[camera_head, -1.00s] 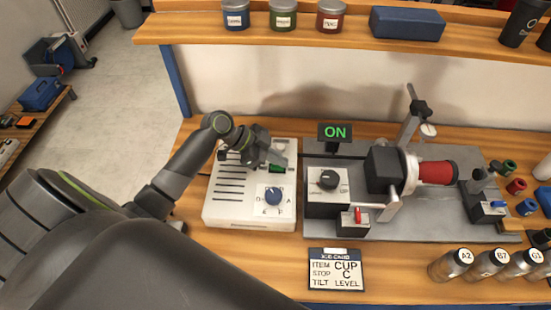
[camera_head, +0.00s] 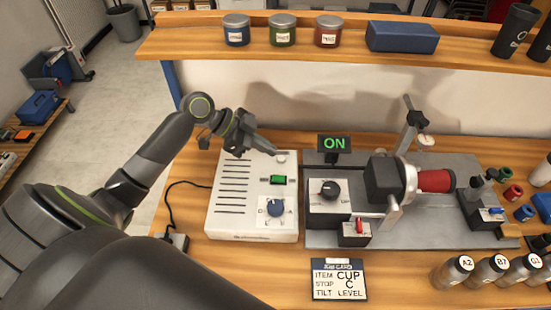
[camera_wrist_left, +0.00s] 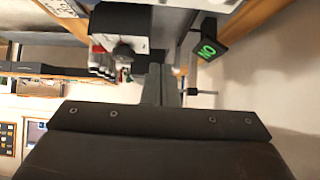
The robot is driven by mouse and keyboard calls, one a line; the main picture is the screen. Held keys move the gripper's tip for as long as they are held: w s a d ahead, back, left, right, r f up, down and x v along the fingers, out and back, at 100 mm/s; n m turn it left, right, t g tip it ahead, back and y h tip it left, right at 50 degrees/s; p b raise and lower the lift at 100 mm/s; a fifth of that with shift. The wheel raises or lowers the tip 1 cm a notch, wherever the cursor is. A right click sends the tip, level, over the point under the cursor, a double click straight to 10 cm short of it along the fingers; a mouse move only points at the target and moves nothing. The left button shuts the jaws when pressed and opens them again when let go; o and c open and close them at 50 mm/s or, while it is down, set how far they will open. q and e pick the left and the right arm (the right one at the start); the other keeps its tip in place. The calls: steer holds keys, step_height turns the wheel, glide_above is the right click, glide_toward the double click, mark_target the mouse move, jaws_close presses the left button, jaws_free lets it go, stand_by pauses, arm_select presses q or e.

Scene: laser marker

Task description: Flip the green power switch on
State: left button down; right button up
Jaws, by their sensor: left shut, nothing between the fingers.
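The green power switch (camera_head: 278,180) is on the top face of a white control box (camera_head: 228,228), above a blue dial (camera_head: 275,207). The switch looks lit bright green. A small black sign (camera_head: 334,145) behind the machine reads "ON" in green; it also shows in the left wrist view (camera_wrist_left: 207,50). My left gripper (camera_head: 268,150) is shut and empty, above the back edge of the box and apart from the switch. Its closed fingers also show in the left wrist view (camera_wrist_left: 161,84). My right gripper is not in view.
Right of the box is a grey machine bed (camera_head: 440,235) with a black knob (camera_head: 329,189), a red switch (camera_head: 359,225) and a red cup (camera_head: 435,181) in a chuck. A job card (camera_head: 339,280) lies in front. A shelf (camera_head: 200,48) runs behind.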

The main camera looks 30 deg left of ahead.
arm_select(q)
steer(key=r, duration=0.1)
steer(key=s+a+r, duration=0.1)
steer(key=shift+a+r, duration=0.3)
stand_by(0.5)
